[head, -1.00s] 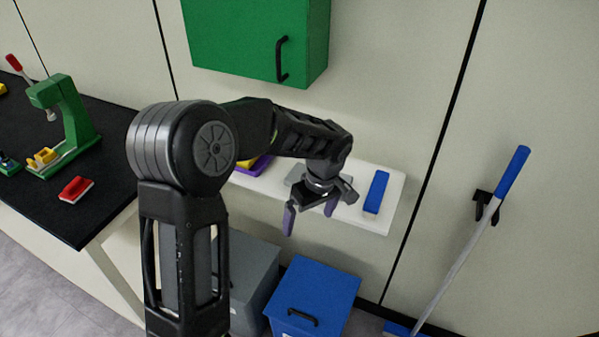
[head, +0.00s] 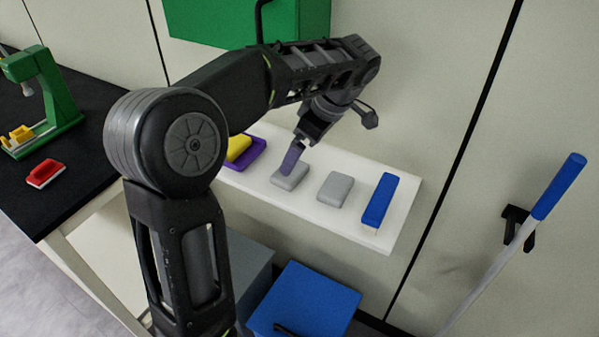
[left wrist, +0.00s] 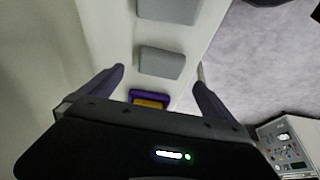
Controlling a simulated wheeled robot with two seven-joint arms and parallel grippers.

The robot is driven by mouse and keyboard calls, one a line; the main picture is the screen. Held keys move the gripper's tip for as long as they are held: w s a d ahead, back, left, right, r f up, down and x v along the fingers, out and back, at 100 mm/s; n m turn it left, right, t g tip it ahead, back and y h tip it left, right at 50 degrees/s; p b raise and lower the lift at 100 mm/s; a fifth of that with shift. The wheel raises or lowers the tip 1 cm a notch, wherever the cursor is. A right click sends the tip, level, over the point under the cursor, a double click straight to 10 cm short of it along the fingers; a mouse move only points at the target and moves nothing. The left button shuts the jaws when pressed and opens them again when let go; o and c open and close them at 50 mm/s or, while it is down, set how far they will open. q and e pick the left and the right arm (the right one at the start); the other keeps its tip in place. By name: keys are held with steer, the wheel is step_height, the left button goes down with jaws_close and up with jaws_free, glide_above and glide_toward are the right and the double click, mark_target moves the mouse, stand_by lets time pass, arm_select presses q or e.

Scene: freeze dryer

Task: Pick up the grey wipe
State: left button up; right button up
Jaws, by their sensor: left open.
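Two grey wipe-like blocks lie flat on a white wall shelf (head: 385,235): a left grey block (head: 290,176) and a right grey block (head: 335,189). I cannot tell which is meant. The left grey block (left wrist: 161,62) shows beyond the fingers, and the right grey block (left wrist: 168,10) is cut by the top edge.
A yellow piece (head: 238,147) on a purple tray (head: 255,158) lies left of the grey blocks, and a blue block (head: 379,199) lies right. A green cabinet (head: 300,18) hangs above. A blue bin (head: 305,297) stands below. A blue-handled pole (head: 558,187) leans at right.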

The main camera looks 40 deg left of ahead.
mark_target(288, 183)
arm_select(q)
steer(key=shift+s+b+x, duration=0.2)
steer(key=shift+b+x, duration=0.2)
steer(key=shift+x, duration=0.8)
steer(key=shift+a, duration=0.1)
steer(key=shift+p+x, duration=0.6)
steer(key=shift+x, duration=2.05)
steer(key=shift+w, duration=0.15)
steer(key=c, duration=1.3)
